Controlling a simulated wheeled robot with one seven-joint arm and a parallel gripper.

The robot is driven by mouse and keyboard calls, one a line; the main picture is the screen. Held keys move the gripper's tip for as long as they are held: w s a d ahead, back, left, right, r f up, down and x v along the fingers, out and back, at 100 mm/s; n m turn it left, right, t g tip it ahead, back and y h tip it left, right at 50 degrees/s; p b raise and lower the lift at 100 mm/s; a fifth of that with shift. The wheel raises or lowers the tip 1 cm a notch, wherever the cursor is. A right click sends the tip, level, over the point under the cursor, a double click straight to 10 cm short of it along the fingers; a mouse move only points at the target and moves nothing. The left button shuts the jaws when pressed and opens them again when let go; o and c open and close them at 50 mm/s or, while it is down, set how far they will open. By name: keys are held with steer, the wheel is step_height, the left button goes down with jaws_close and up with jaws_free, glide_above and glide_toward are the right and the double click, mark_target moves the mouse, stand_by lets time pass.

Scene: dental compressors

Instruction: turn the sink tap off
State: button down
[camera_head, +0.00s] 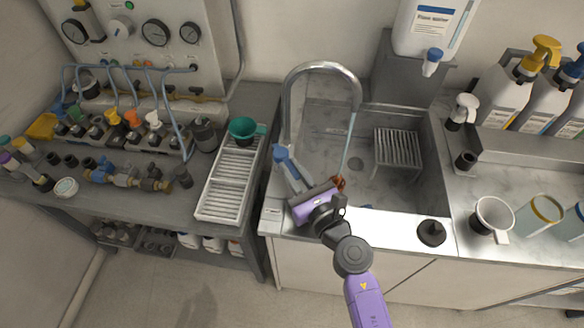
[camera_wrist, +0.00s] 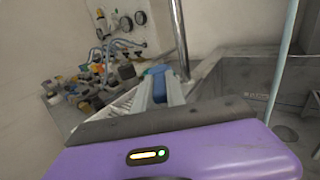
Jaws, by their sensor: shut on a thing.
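The tall curved metal tap (camera_head: 320,70) stands at the left edge of the sink (camera_head: 430,150). A thin pale blue stream (camera_head: 350,142) comes down from its spout into the basin. The blue tap handle (camera_head: 281,153) is low by the tap's base. My gripper (camera_head: 285,162) reaches it from the front, with its two pale fingers shut on the blue handle. In the wrist view the blue handle (camera_wrist: 158,71) sits between the fingertips, beside the metal tap post (camera_wrist: 180,40). The handle's far side and pivot are hidden.
A white slatted rack (camera_head: 230,185) with a green cup (camera_head: 243,129) lies left of the sink. A wire rack (camera_head: 397,149) stands in the basin. A black knob-like stopper (camera_head: 431,233) is on the front rim. Bottles (camera_head: 500,95) crowd the right shelf.

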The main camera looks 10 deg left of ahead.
mark_target(279, 160)
steer(key=shift+s+a+m+t+h, duration=0.2)
steer(key=shift+m+t+h, duration=0.15)
steer(key=shift+h, duration=0.2)
steer(key=shift+s+a+m+t+h, duration=0.15)
steer(key=shift+m+t+h, duration=0.1)
steer(key=shift+m+h, duration=0.25)
steer(key=shift+s+a+m+t+h+p, duration=0.1)
steer(key=shift+a+m+t+h+p, duration=0.2)
steer(key=shift+m+h, duration=0.35)
steer(key=shift+a+m+t+h+p, duration=0.2)
steer(key=shift+m+t+h, duration=0.15)
steer(key=shift+h, duration=0.45)
steer(key=shift+s+a+m+t+h, duration=0.15)
steer(key=shift+a+m+h, duration=0.15)
steer(key=shift+m+h, duration=0.5)
steer(key=shift+w+a+m+t+h, duration=0.15)
steer(key=shift+a+m+h, duration=0.25)
steer(key=shift+h, duration=0.8)
steer(key=shift+s+a+m+t+h, duration=0.1)
steer(key=shift+a+m+t+h, duration=0.1)
steer(key=shift+m+h, duration=0.65)
steer(key=shift+h, duration=0.45)
steer(key=c, duration=1.4)
jaws_free()
steer(key=shift+o, duration=0.2)
